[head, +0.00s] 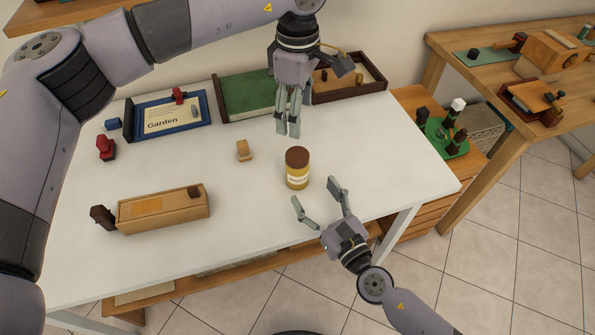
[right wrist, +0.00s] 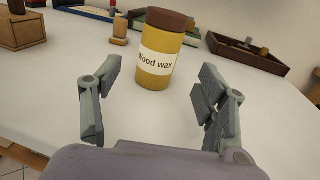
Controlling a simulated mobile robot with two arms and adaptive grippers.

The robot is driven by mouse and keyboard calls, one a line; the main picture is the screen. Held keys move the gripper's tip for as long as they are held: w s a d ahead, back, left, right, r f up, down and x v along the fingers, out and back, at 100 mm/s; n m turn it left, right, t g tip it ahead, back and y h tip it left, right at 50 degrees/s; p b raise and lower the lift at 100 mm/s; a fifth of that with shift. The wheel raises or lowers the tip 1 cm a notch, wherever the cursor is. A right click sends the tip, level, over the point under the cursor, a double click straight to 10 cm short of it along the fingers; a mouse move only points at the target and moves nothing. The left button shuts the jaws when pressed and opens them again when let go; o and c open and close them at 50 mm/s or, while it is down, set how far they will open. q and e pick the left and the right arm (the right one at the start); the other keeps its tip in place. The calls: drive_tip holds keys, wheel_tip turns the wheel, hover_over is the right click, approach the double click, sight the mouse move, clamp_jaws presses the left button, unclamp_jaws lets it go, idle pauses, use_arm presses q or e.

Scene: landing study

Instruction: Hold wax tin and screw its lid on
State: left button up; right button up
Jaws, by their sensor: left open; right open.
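The wax tin (head: 297,177) is a yellow cylinder with a cream label and stands upright on the white table. Its brown lid (head: 297,156) sits on top; I cannot tell whether it is screwed tight. In the right wrist view the tin (right wrist: 155,76) stands ahead, between the fingers, its label reading "wood wax", under the lid (right wrist: 170,19). My left gripper (head: 288,130) is open, pointing down, above and behind the tin, and empty. My right gripper (head: 319,203) is open and empty in front of the tin, not touching it; it also shows in the right wrist view (right wrist: 158,130).
A small wooden stamp (head: 243,151) stands left of the tin. A wooden box (head: 165,212) lies at front left. A blue "Garden" tray (head: 145,134), a green book (head: 240,97) and a brown tray (head: 375,82) line the back. The white table (head: 390,150) is clear right of the tin.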

drive_tip(key=shift+v, duration=1.85)
